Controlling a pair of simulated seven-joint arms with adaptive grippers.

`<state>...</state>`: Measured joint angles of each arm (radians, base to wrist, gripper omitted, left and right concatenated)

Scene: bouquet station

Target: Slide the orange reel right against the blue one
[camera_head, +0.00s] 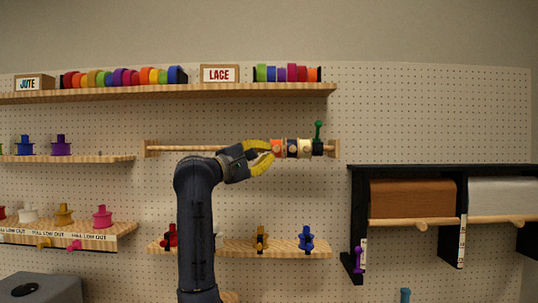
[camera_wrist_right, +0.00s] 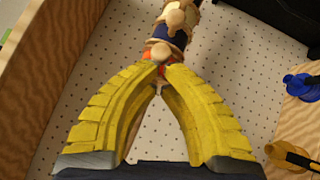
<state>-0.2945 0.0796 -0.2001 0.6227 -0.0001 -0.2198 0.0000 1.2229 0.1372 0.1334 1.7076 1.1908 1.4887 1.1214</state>
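The orange reel (camera_head: 277,148) is on a horizontal wooden rod (camera_head: 190,148), just left of the blue reel (camera_head: 291,148). Pale flanges meet or nearly meet between them; I cannot tell whether a sliver of gap is left. My right gripper (camera_head: 273,154) is at the left side of the orange reel. In the right wrist view its yellow fingertips (camera_wrist_right: 161,69) are together right beside the orange reel (camera_wrist_right: 148,54), partly hiding it. I cannot see that they grip it. The blue reel (camera_wrist_right: 176,38) with a pale knob lies beyond. My left gripper is out of view.
A cream reel (camera_head: 305,148) and a black piece (camera_head: 317,149) sit right of the blue reel, with a green peg (camera_head: 318,130) above. The rod's left part is bare. A lower shelf (camera_head: 285,249) holds several spools; an upper shelf (camera_head: 200,92) holds ribbon rolls.

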